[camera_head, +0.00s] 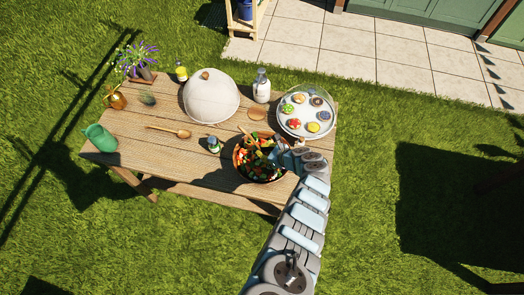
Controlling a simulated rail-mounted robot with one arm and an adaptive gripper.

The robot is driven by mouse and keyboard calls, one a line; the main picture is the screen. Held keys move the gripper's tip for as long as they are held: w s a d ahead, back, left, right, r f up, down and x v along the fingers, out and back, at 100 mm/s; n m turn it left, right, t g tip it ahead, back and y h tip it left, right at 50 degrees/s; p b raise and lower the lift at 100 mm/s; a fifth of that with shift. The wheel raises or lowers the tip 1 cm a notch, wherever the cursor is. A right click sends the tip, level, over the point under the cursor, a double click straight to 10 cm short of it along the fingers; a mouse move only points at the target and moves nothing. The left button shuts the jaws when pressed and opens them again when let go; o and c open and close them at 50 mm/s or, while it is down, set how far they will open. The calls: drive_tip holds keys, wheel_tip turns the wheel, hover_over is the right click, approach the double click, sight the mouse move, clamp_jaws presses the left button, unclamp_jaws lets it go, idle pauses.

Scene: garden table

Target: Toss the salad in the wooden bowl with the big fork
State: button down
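The bowl (236,168) stands near the front right edge of the table and looks dark from above. It is filled with salad (255,165) in orange, red and green pieces. A thin light-brown handle-like piece (245,132) sticks up at the bowl's back left; I cannot tell whether it is the big fork. My gripper (275,151) is over the right side of the bowl, with my arm reaching in from the lower right. The fingers are too small and mixed with the salad to tell whether they hold anything.
The wooden table (200,170) stands on grass. A wooden spoon (168,131), a small jar (214,144) and a green jug (100,138) lie left of the bowl. Behind are a white dome (211,97), a white bottle (262,86) and a round tray (285,122) with several small items.

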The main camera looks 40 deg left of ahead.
wheel_tip(320, 180, up, 5)
drive_tip(key=p, duration=0.5)
drive_tip(key=shift+r, duration=0.15)
drive_tip(key=shift+d+r, duration=0.1)
drive_tip(key=shift+w+r+p, duration=0.15)
drive_tip(key=shift+r+p, duration=0.2)
drive_tip(key=shift+r, duration=1.9)
